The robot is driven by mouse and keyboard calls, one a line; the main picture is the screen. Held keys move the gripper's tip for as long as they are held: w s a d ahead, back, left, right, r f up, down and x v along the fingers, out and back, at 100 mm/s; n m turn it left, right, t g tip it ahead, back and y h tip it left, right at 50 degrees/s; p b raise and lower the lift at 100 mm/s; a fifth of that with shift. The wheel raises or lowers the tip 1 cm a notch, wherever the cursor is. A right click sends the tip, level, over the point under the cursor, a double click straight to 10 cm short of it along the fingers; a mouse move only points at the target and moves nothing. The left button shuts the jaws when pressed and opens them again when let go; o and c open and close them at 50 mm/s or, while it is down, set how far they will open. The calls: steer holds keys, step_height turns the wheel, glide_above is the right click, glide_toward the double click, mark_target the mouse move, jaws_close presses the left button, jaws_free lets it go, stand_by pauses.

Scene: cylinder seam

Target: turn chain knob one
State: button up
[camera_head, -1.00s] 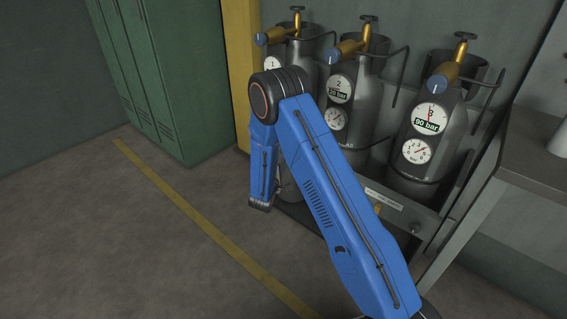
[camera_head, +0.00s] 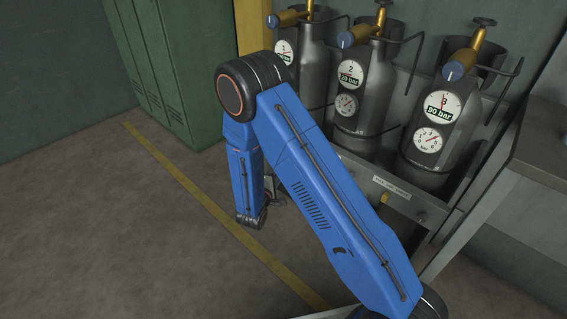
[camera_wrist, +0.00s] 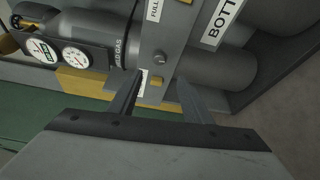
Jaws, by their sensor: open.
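A small brass piece (camera_wrist: 156,81) sits on the grey front bar (camera_wrist: 165,28) of the cylinder rack in the wrist view, and may be a chain knob. A round bolt-like head (camera_wrist: 160,57) is close by it. In the head view another brass piece (camera_head: 385,198) shows on the front bar, right of my arm. Which one is chain knob one cannot be told. My gripper (camera_wrist: 160,80) is open, its two dark fingers pointing at the bar around the brass piece in the picture; contact cannot be told.
Three grey cylinders stand in the rack: one (camera_head: 310,75), two (camera_head: 375,105) and three (camera_head: 462,130), with gauges and brass valves. Green lockers (camera_head: 175,70) stand at left. A grey bench (camera_head: 535,165) is at right. The floor (camera_head: 100,220) left of the yellow line is clear.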

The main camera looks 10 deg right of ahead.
steer(key=shift+v, duration=0.85)
steer(key=shift+r, duration=0.1)
